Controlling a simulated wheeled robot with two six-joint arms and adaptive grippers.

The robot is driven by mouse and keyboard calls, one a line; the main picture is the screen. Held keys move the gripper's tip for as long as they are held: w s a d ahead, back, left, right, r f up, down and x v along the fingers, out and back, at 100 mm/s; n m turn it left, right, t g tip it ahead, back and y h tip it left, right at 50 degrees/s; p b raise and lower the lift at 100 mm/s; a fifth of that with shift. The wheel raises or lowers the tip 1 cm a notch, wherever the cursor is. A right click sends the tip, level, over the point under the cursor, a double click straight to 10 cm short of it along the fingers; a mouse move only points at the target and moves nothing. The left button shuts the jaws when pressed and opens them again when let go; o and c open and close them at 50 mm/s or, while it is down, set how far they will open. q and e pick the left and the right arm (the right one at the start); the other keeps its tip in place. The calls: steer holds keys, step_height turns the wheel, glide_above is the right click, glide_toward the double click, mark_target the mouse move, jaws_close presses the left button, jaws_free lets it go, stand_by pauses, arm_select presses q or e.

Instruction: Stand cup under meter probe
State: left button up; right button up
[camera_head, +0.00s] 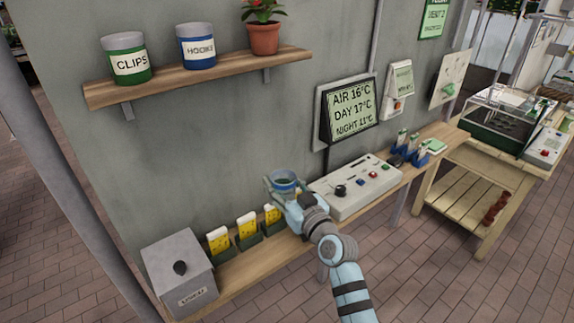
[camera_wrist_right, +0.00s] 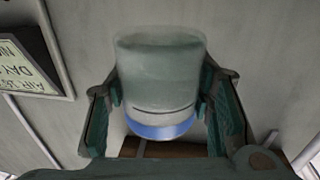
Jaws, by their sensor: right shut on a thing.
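The cup (camera_head: 284,180) is a clear, pale cup with a blue band at its lower part. My right gripper (camera_head: 284,192) is shut on the cup and holds it upright over the wall shelf, in front of the grey wall. In the right wrist view the cup (camera_wrist_right: 160,85) stands between the two fingers, one on each side, and its blue part shows at the bottom. I cannot pick out the meter probe for certain in either view. My left gripper is not in view.
A long wooden wall shelf (camera_head: 232,273) carries a grey box (camera_head: 178,262), several yellow packets in green holders (camera_head: 247,228), and a pale control box (camera_head: 357,190) right of my gripper. A temperature display (camera_head: 350,108) hangs above. A higher shelf (camera_head: 205,76) holds pots.

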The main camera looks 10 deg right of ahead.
steer(key=shift+h, duration=0.4)
steer(key=r, duration=0.2)
steer(key=d+r, duration=0.2)
steer(key=r, duration=0.1)
steer(key=shift+s+r, duration=0.35)
steer(key=shift+s, duration=0.05)
steer(key=s+d+r+b, duration=0.2)
steer(key=s+d, duration=0.4)
steer(key=s, duration=0.1)
steer(key=s+a+f+n+y+b, duration=0.1)
steer(key=s+f+y, duration=0.1)
steer(key=s+f, duration=0.3)
steer(key=s+a+f+n+g+y+b, duration=0.1)
steer(key=s+f, duration=0.4)
steer(key=s, duration=0.7)
steer(key=shift+s+f+y+b, duration=0.25)
steer(key=shift+f+y+b, duration=0.05)
steer(key=shift+y+b, duration=0.45)
